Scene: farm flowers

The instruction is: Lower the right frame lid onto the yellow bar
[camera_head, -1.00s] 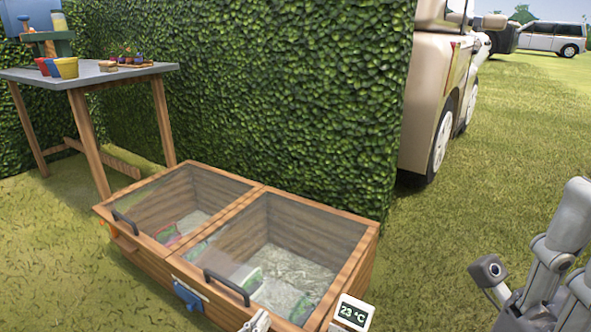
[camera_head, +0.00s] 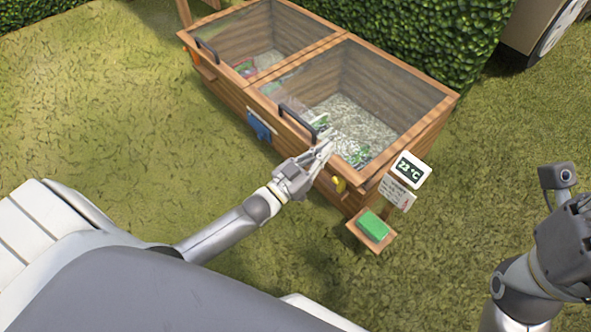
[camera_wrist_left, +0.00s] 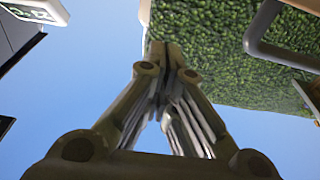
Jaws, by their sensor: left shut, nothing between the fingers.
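The right frame lid (camera_head: 440,98) is a wood-edged mesh panel over the right half of the wooden cold frame. It looks about level with the left lid, but I cannot tell whether its front edge is slightly raised. Its dark handle (camera_head: 297,120) is on the front edge and also shows in the left wrist view (camera_wrist_left: 262,38). A small yellow piece, likely the yellow bar (camera_head: 338,184), shows on the front below the lid's edge. My left gripper (camera_head: 326,146) is shut and empty, right of the handle at the front edge. My right gripper's fingers are not clearly visible.
The left lid (camera_head: 265,60) lies beside it. A blue piece (camera_head: 258,127) is on the box front. A temperature display (camera_head: 411,170) and a green block on a small shelf (camera_head: 374,225) are at the front right corner. A hedge (camera_head: 420,30) stands behind; grass is clear in front.

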